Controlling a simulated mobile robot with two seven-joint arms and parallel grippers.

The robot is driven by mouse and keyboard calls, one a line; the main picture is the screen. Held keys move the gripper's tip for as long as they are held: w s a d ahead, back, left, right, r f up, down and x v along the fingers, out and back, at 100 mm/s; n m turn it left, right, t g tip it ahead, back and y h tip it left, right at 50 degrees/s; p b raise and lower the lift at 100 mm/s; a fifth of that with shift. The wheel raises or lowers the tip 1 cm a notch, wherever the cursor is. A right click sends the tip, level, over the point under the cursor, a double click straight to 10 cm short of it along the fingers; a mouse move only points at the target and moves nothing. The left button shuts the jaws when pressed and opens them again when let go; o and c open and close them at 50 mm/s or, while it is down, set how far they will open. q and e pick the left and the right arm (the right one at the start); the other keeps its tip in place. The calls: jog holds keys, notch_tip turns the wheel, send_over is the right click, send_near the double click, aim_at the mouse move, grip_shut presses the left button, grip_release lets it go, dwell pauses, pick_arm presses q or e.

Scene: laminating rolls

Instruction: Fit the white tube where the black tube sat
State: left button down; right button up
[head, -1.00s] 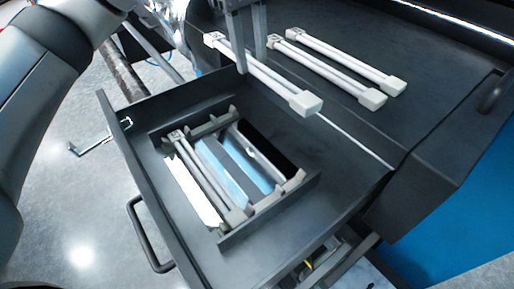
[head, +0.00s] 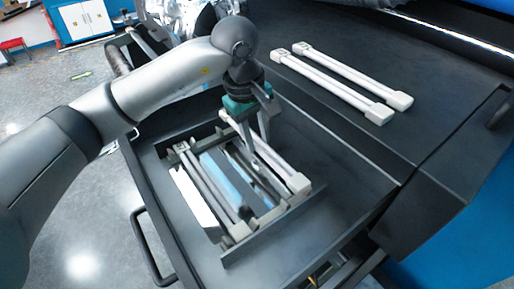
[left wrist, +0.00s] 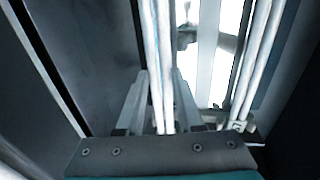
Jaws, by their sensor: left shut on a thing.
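My left gripper (head: 256,150) is shut on a white tube (head: 278,163) with pale square end caps. The tube lies lengthwise along the right side of the dark holder frame (head: 265,222) in the open drawer. Its near cap is at the frame's near right corner. I cannot tell whether it rests in the notches or is slightly above them. In the left wrist view the tube (left wrist: 158,55) runs between both fingers (left wrist: 158,105). Another tube (head: 207,188) sits in the frame's left side. No black tube is clearly visible. My right gripper is out of view.
Two spare white tubes (head: 350,75) (head: 328,88) lie on the dark machine top at the back right. The drawer's wall (head: 150,205) and handle (head: 146,245) are at the left. Bare drawer floor (head: 310,225) lies right of the frame.

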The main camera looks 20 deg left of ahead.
aim_at(257, 151)
pick_arm(q)
jog(key=shift+f, duration=2)
jog(key=shift+f, duration=0.1)
jog(key=c, duration=0.5)
grip_release()
jog(key=shift+c, duration=0.2)
notch_tip(257, 151, up, 12)
jog(key=s+a, duration=0.1)
jog(key=shift+s+a+b, duration=0.15)
jog(key=shift+s+b, duration=0.25)
jog(key=shift+b, duration=0.05)
